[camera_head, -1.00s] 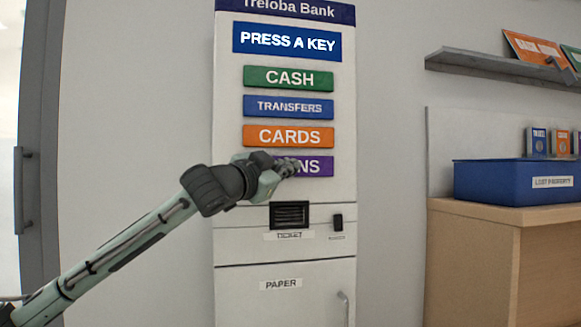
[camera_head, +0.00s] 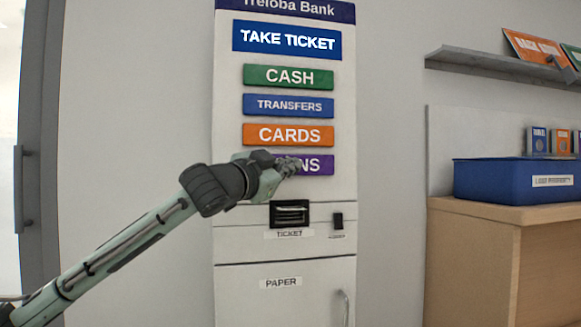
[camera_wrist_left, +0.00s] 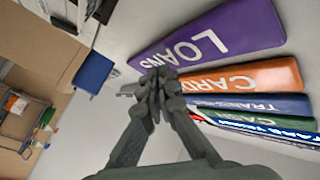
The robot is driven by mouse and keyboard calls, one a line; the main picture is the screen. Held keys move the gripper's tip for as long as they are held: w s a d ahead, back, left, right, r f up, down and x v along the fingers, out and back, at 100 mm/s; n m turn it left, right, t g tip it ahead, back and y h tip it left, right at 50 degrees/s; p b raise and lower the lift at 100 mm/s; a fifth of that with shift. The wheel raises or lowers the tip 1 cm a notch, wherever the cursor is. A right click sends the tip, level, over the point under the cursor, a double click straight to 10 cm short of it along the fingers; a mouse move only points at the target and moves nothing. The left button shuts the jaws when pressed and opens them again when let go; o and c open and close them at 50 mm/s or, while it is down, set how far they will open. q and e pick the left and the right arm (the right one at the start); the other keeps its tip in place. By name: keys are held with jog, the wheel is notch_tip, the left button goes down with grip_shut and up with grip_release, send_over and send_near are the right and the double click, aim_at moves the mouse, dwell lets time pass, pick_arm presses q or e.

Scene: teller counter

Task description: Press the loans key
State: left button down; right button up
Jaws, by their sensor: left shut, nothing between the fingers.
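The purple loans key (camera_head: 318,165) is the lowest of the coloured keys on the white ticket machine (camera_head: 230,180). My left gripper (camera_head: 288,166) is shut and empty, with its fingertips at the left part of this key, covering its first letters. In the left wrist view the closed fingertips (camera_wrist_left: 158,80) are at the lower edge of the loans key (camera_wrist_left: 215,40); I cannot tell whether they touch it. The machine's display (camera_head: 287,40) reads TAKE TICKET. My right gripper is not in view.
Above are the orange cards key (camera_head: 288,135), blue transfers key (camera_head: 288,105) and green cash key (camera_head: 288,76). Below is the ticket slot (camera_head: 290,213), with something pale in it. A blue lost property box (camera_head: 490,180) stands on a wooden counter to the right.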

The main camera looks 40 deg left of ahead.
pick_arm(q)
jog(key=shift+d, duration=0.1)
jog(key=s+d, duration=0.1)
jog(key=d, duration=0.1)
jog(key=s+d, duration=0.1)
jog(key=s, duration=0.1)
jog(key=shift+s+d, duration=0.2)
jog(key=shift+d, duration=0.2)
dwell(0.9)
